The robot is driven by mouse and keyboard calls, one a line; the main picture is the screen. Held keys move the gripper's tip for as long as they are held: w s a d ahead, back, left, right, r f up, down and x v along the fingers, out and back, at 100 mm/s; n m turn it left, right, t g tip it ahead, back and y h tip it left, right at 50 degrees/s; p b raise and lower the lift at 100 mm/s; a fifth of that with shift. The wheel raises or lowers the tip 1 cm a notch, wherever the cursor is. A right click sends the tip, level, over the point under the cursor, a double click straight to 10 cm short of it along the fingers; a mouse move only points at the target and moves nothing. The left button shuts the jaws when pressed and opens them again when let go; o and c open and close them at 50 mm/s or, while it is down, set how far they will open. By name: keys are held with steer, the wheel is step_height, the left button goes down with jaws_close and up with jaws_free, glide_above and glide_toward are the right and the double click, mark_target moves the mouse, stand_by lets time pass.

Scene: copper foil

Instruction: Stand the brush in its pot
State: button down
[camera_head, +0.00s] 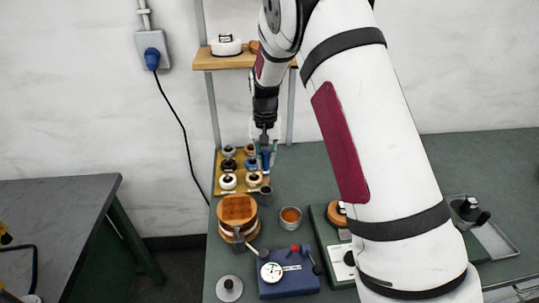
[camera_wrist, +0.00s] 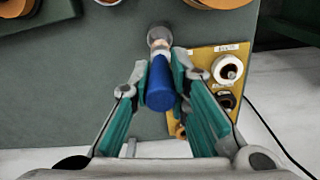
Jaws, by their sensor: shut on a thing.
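The brush (camera_wrist: 160,88) has a thick blue handle and a pale lower end. My gripper (camera_wrist: 161,82) is shut on its blue handle, which points up toward the wrist camera. In the head view my gripper (camera_head: 265,150) and the blue handle (camera_head: 266,161) are beside the yellow tray, with the brush roughly upright. A small grey cup, which looks like the pot (camera_head: 265,196), stands on the bench just nearer than the brush. In the wrist view a grey round shape, likely this pot (camera_wrist: 158,32), shows past the brush's lower end. I cannot tell whether the brush enters it.
A wooden shelf (camera_head: 226,61) is behind.

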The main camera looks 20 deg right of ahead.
mark_target(266, 152)
steer(key=shift+f, duration=1)
steer(key=shift+f, duration=0.2)
steer(key=shift+f, duration=0.3)
steer(key=shift+f+b, duration=0.5)
steer(key=shift+f, duration=0.7)
stand_by(0.5)
steer(key=c, duration=1.1)
jaws_free()
steer(key=shift+r, duration=1)
steer(key=shift+r+p, duration=0.4)
steer(key=shift+r, duration=3.1)
